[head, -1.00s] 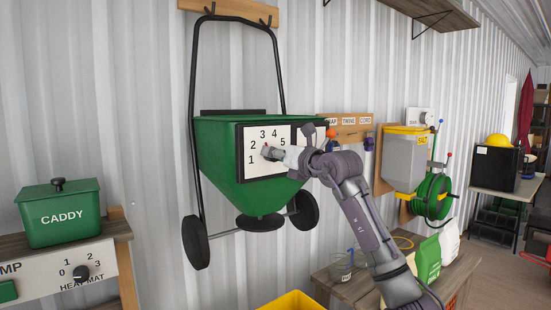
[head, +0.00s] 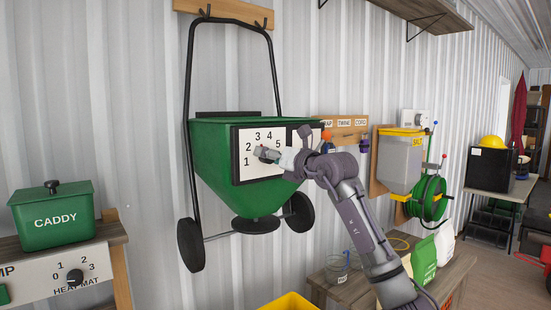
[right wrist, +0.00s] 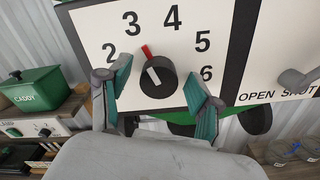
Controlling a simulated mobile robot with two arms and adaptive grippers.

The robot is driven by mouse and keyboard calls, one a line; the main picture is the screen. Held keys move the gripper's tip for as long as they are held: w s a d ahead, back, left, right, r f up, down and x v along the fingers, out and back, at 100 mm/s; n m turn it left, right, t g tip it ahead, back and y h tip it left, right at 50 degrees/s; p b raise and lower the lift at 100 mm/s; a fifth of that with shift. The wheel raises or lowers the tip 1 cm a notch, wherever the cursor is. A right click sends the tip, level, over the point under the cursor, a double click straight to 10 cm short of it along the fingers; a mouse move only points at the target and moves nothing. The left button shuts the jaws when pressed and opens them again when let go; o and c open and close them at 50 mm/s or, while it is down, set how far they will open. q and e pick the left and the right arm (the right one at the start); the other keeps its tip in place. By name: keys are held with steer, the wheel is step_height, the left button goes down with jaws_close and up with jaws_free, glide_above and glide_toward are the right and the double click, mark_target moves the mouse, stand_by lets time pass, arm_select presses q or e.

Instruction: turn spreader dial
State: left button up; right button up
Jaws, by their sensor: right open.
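The green spreader (head: 212,158) hangs on the wall, with a white dial plate (head: 243,170) numbered around the dial. In the right wrist view the dial is a dark round knob (right wrist: 158,78) with a red mark, which points up and left toward the 3. My right gripper (head: 268,155) is in front of the plate. In the right wrist view its two teal-padded fingers (right wrist: 157,88) are apart, one on each side of the knob. I cannot tell whether either touches it. In the head view the gripper largely hides the knob. My left gripper is not in view.
An OPEN/SHUT panel with a grey lever (right wrist: 298,80) is right of the dial plate. A green caddy (head: 54,221) stands on a bench at left, above a heat mat dial (head: 75,278). A salt bin (head: 400,160) and green hose reel (head: 428,197) are at right.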

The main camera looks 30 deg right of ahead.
steer(key=s, duration=1.2)
steer(key=shift+d, duration=0.45)
